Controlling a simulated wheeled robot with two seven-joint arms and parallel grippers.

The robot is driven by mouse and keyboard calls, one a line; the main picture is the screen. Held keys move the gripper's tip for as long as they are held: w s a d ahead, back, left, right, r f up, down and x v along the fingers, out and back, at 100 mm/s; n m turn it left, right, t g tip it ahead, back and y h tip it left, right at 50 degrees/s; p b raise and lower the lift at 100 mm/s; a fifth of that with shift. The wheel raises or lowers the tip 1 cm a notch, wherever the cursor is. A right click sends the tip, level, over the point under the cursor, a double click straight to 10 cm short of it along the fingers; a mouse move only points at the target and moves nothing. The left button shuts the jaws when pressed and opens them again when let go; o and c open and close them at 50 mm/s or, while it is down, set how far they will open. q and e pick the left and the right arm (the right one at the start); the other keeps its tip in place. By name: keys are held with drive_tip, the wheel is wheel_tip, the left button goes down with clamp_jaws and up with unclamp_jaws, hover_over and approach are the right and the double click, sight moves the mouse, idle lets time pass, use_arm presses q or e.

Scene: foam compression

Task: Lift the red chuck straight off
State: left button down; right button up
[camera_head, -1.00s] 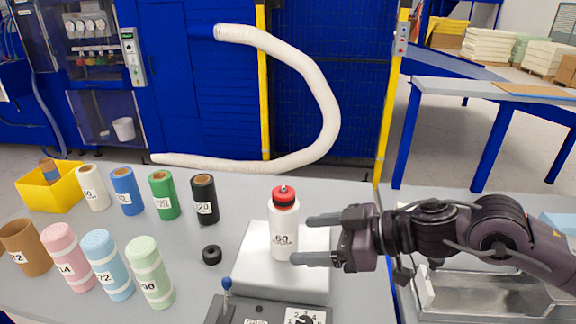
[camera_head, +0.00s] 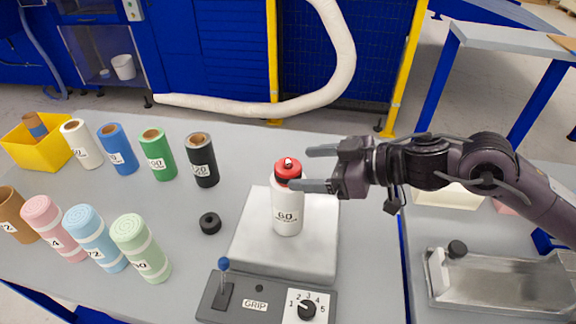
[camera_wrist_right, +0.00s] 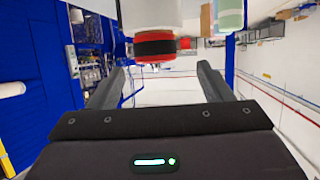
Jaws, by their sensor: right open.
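The red chuck (camera_head: 287,170) sits on top of the white cylinder (camera_head: 287,213) marked 60, which stands upright on a pale plate (camera_head: 322,258). My right gripper (camera_head: 313,168) is open, just to the right of the chuck and at about its height. Its nearer fingertip overlaps the chuck's lower right edge in the head view; I cannot tell if they touch. In the right wrist view the chuck (camera_wrist_right: 155,47) shows as a red and black band beyond and above the open, empty fingers (camera_wrist_right: 158,80). My left gripper is out of view.
A grey control box (camera_head: 262,304) with a blue-tipped lever (camera_head: 224,265) and a numbered dial stands in front of the plate. A black ring (camera_head: 210,223) lies left of the plate. Several coloured rolls and a yellow bin (camera_head: 38,150) fill the left. A metal tray (camera_head: 500,282) is at right.

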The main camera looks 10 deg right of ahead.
sight(294, 167)
drive_tip(key=shift+w+a+f, duration=0.1)
drive_tip(key=shift+w+a, duration=0.1)
drive_tip(key=shift+w, duration=0.05)
drive_tip(key=shift+w+a+p, duration=0.2)
drive_tip(key=shift+a+p, duration=0.05)
drive_tip(key=shift+p, duration=0.15)
drive_tip(key=p+x, duration=0.1)
drive_tip(key=x, duration=0.2)
drive_tip(key=shift+w+f, duration=0.15)
drive_tip(key=shift+f, duration=0.15)
drive_tip(key=shift+w+a+f+p, duration=0.3)
drive_tip(key=shift+a+p, duration=0.05)
drive_tip(key=shift+s, duration=0.15)
drive_tip(key=shift+c, duration=0.7)
drive_tip(key=c, duration=1)
drive_tip(key=shift+o, duration=0.2)
